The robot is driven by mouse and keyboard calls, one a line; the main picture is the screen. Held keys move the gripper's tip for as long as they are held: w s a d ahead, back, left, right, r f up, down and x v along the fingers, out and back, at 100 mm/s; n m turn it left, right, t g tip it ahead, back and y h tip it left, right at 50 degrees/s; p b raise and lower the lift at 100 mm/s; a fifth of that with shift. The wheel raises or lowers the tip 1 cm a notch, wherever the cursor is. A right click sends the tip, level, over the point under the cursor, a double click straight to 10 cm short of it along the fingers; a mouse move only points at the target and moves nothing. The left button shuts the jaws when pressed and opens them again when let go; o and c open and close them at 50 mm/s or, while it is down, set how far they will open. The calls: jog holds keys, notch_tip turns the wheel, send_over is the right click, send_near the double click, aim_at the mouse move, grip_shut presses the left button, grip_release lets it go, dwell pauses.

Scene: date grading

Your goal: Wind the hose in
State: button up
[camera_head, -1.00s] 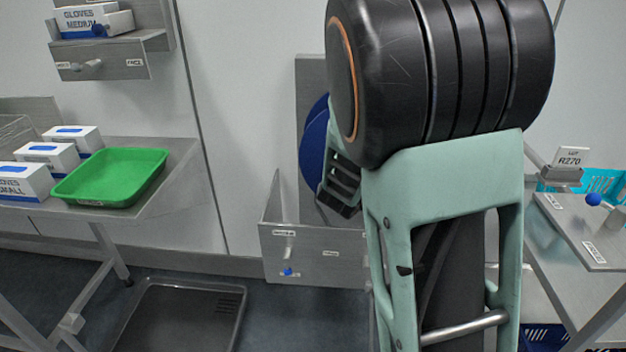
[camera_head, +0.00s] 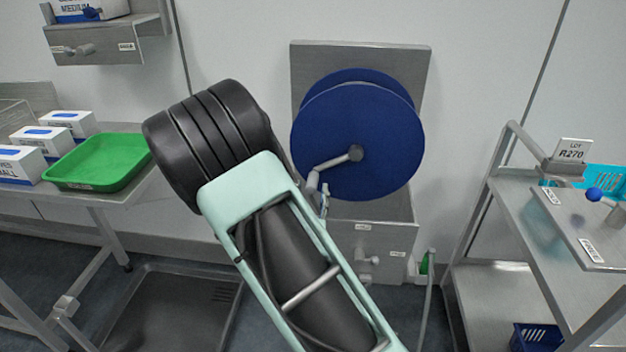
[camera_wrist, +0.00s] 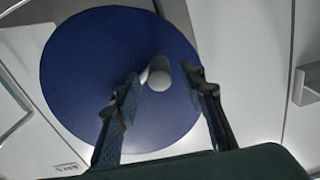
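A blue hose reel (camera_head: 385,125) is mounted on a grey metal wall plate, and its disc also fills much of the wrist view (camera_wrist: 75,75). A grey crank arm (camera_head: 336,162) runs from the hub down-left to a handle (camera_head: 313,181). In the wrist view the pale round end of the handle (camera_wrist: 160,76) shows between the two spread fingers of my gripper (camera_wrist: 166,88), with gaps on both sides. My gripper is open; in the head view my arm mostly hides it. I cannot clearly make out the hose.
A grey box (camera_head: 390,235) with pegs is below the reel. A green tray (camera_head: 100,162) and glove boxes stand on the left table. A steel trolley (camera_head: 500,205) stands at right. A floor basin (camera_head: 165,310) lies lower left. A thin upright grey pole (camera_head: 429,300) stands right of my arm.

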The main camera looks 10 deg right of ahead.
aim_at(313, 180)
jog(key=x, duration=0.5)
jog(key=shift+w+d, duration=0.1)
jog(key=shift+w, duration=0.1)
grip_shut()
